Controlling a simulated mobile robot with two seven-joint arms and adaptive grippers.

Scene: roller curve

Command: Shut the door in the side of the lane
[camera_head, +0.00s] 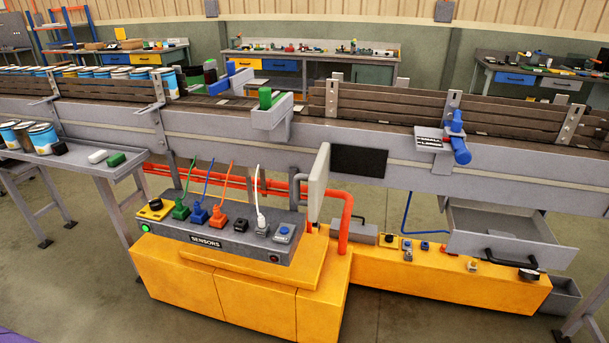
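The door (319,183) is a pale grey panel on the front side of the grey lane (240,133). It stands open, swung outward and seen nearly edge-on. To its right is a dark rectangular opening (358,160) in the lane's side wall. The door's lower end is close to an orange pipe (345,225); I cannot tell whether they touch. Neither of my grippers is in view.
Below the door stands a yellow cabinet with a grey SENSORS box (238,236) and upright coloured cables. An open drawer (500,234) juts out at right. A side table (95,166) with cans is at left. A blue-handled device (459,140) sits on the lane.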

